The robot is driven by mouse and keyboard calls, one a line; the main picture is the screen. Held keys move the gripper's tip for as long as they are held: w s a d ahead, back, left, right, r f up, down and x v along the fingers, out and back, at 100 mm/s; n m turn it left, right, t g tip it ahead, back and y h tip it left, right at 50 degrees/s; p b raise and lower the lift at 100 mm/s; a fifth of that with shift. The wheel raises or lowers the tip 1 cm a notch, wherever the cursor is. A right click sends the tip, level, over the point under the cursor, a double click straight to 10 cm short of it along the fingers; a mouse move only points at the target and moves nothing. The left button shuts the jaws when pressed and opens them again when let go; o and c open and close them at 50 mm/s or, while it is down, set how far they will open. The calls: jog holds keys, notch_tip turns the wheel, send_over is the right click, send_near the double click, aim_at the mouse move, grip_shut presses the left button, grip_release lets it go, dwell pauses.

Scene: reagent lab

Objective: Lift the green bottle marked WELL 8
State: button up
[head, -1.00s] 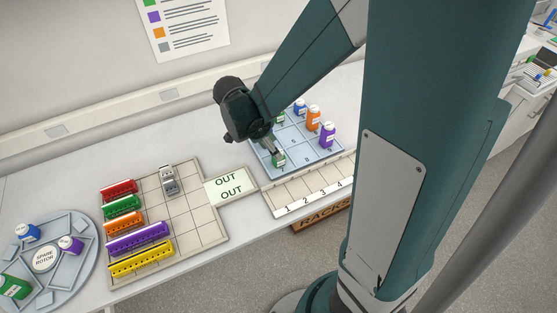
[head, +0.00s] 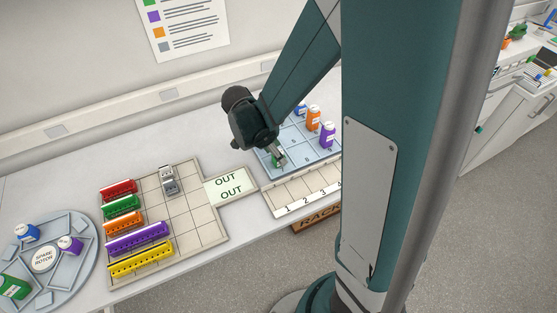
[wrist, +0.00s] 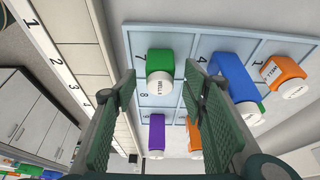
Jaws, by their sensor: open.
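A green bottle (wrist: 160,61) with a white cap stands on the blue numbered tray (wrist: 196,28) in the wrist view, by the number 7. Its cap reads WELL, but I cannot read the digit surely. My gripper (wrist: 161,72) is open, with one finger on each side of this bottle in the picture. Gaps show between fingers and bottle; whether the tips reach down to its height is unclear. In the head view my gripper (head: 275,151) is over the tray's front left, with a green bottle (head: 279,161) partly hidden below it.
On the tray are a blue bottle (wrist: 235,75), an orange bottle (wrist: 284,72) and a purple bottle (wrist: 157,130). A rack strip (head: 302,194) lies before the tray. Left are a rack board (head: 196,215) with coloured racks and a round spare rotor (head: 82,232) holding bottles.

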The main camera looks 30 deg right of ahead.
jog(key=shift+x, duration=1.2)
jog(key=c, duration=1)
